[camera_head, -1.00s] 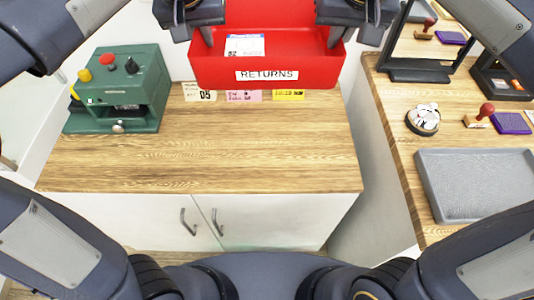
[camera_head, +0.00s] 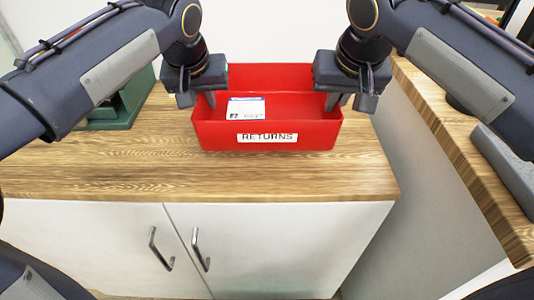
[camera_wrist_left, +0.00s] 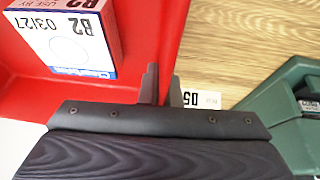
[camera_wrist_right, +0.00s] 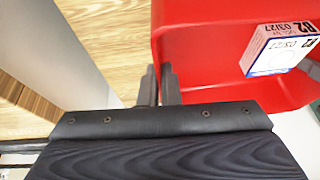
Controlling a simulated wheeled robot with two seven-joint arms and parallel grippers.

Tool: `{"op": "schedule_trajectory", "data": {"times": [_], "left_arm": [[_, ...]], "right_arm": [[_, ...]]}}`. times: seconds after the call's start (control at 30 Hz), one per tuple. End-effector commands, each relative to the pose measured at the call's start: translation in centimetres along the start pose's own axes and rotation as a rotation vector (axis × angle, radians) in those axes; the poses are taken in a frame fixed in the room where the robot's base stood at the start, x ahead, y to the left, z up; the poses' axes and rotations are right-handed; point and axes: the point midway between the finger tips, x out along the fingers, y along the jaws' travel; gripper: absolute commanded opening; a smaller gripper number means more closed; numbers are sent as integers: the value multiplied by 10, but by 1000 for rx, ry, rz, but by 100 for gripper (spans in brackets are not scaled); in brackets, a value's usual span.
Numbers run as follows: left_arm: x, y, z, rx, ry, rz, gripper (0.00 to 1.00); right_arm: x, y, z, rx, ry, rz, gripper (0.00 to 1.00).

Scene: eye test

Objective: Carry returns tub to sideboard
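The red returns tub (camera_head: 225,135) has a white RETURNS label on its front and looks level. It is over the wooden top of the white sideboard (camera_head: 90,170); I cannot tell whether its base touches the wood. A white box (camera_head: 246,108) with a blue edge lies inside; it also shows in the left wrist view (camera_wrist_left: 75,40). My left gripper (camera_head: 212,98) is shut on the tub's left wall, one finger on each side. My right gripper (camera_head: 334,101) is shut likewise on its right wall.
A green machine (camera_head: 112,115) stands left of the tub, partly behind my left arm. A paper card (camera_wrist_left: 200,97) lies on the wood beside the tub. A second wooden table (camera_head: 425,85) with a grey tray (camera_head: 505,165) is at the right. The sideboard's front strip is clear.

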Motion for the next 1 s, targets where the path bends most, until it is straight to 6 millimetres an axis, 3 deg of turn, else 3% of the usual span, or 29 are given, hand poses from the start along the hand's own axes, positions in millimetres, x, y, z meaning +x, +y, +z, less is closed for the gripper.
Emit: {"op": "schedule_trajectory", "data": {"times": [0.47,1.0], "left_arm": [[3,0,1,0,1,0,0],[37,-2,15,0,1,0,0]], "right_arm": [[2,0,1,0,1,0,0],[37,2,15,0,1,0,0]]}}
